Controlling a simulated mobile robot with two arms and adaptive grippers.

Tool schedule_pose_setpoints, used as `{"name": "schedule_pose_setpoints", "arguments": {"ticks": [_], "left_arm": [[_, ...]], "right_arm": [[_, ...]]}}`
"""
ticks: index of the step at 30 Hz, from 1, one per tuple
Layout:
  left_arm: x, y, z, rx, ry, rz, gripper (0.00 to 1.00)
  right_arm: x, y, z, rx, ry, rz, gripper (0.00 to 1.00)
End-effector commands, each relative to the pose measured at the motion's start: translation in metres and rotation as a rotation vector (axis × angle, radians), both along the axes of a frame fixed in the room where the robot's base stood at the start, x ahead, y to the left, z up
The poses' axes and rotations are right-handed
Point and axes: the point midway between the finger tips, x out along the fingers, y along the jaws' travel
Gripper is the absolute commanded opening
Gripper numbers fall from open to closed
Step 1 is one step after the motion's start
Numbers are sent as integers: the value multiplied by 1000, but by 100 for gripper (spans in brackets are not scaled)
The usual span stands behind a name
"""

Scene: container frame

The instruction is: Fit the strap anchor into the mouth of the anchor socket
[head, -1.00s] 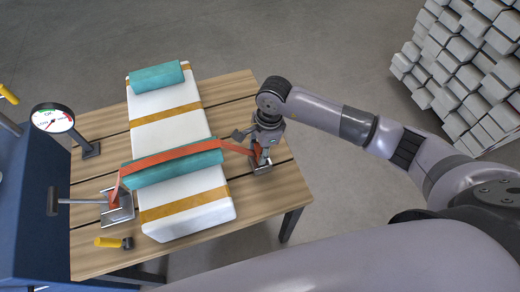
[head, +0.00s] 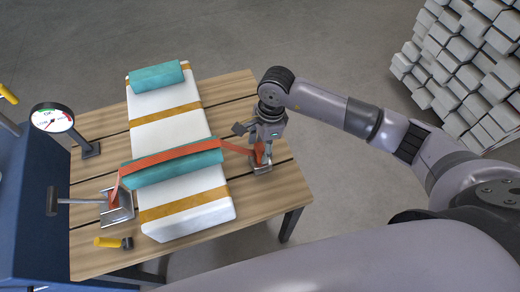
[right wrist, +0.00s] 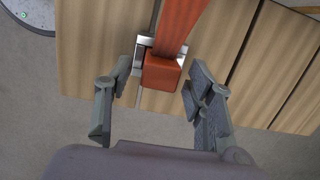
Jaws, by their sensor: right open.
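The orange strap anchor (right wrist: 162,73) is a small block at the end of the orange strap (head: 165,158). In the right wrist view it sits within the grey metal anchor socket (right wrist: 141,47); how deep it is cannot be told. The anchor (head: 260,156) and socket (head: 262,168) also show in the head view at the table's right side. My right gripper (head: 262,142) is just above the anchor. My left gripper is not in view.
The strap crosses a teal roll (head: 205,172) on a white bundle with yellow bands (head: 170,130). A second bracket (head: 117,215) and a yellow-handled tool (head: 112,242) lie at the left. A dial gauge (head: 52,119) stands at the left edge. The table's right front corner (head: 295,205) is bare.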

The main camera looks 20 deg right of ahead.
Motion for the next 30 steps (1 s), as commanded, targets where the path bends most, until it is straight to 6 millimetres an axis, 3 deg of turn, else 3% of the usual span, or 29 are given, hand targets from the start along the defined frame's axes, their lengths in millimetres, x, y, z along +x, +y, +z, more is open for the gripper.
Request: {"name": "schedule_pose_setpoints", "arguments": {"ticks": [6,12,18,30], "left_arm": [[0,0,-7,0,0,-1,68],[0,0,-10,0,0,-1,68],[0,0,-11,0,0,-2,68],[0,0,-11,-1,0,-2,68]], "right_arm": [[2,-7,48,0,-7,2,50],[1,-12,82,1,-3,1,50],[1,-14,95,1,-1,1,50],[0,-14,95,1,0,0,50]]}}
